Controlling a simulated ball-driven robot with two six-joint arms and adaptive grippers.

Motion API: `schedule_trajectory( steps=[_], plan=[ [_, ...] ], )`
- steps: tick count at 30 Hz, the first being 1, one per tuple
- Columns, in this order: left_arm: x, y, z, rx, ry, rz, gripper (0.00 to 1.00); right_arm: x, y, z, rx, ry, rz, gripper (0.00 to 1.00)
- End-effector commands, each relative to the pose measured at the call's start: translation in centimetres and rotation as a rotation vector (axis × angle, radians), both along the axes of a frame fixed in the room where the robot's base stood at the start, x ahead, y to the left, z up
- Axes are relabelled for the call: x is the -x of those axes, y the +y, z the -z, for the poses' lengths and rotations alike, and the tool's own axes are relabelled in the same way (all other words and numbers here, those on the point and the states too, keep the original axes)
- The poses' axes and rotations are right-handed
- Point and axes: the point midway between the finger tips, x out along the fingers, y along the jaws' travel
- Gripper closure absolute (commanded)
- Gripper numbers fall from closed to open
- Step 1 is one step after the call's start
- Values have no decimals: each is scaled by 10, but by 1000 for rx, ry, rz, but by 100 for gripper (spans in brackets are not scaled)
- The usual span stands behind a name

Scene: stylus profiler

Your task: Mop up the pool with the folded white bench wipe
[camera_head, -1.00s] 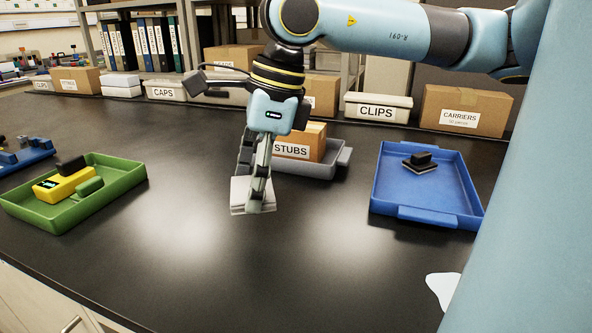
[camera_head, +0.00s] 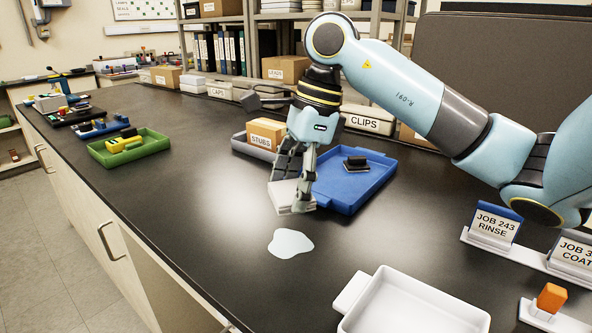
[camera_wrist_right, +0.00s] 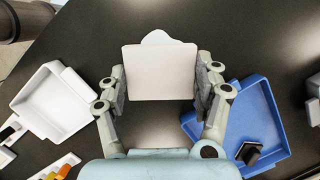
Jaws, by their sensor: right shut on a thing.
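The folded white bench wipe (camera_head: 285,196) is held in my right gripper (camera_head: 296,197), a little above the black bench or close to it; the exact gap is unclear. In the right wrist view the wipe (camera_wrist_right: 160,72) sits between both fingers of the gripper (camera_wrist_right: 161,85). The pale pool (camera_head: 290,243) lies on the bench just in front of the wipe, apart from it in the head view. In the wrist view the pool (camera_wrist_right: 160,37) shows partly behind the wipe's far edge. My left gripper is not in view.
A blue tray (camera_head: 345,203) with a dark block (camera_head: 356,162) lies right beside the gripper. A white tray (camera_head: 350,296) stands at the front right. A STUBS box (camera_head: 266,134) sits in a grey tray behind. A green tray (camera_head: 97,152) is at left. Bench left of the pool is clear.

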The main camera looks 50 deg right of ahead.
Motion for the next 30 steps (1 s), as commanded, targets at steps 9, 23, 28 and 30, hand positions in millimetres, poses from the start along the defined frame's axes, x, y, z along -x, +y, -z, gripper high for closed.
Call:
schedule_trajectory(
  steps=[9,23,28,30],
  plan=[
    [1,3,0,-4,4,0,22,-1,2,1,2,1,-18,91],
    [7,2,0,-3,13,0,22,-1,2,1,2,1,-16,91],
    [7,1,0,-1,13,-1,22,-1,2,1,2,1,-16,91],
    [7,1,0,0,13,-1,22,-1,1,0,2,1,-16,91]
  ],
)
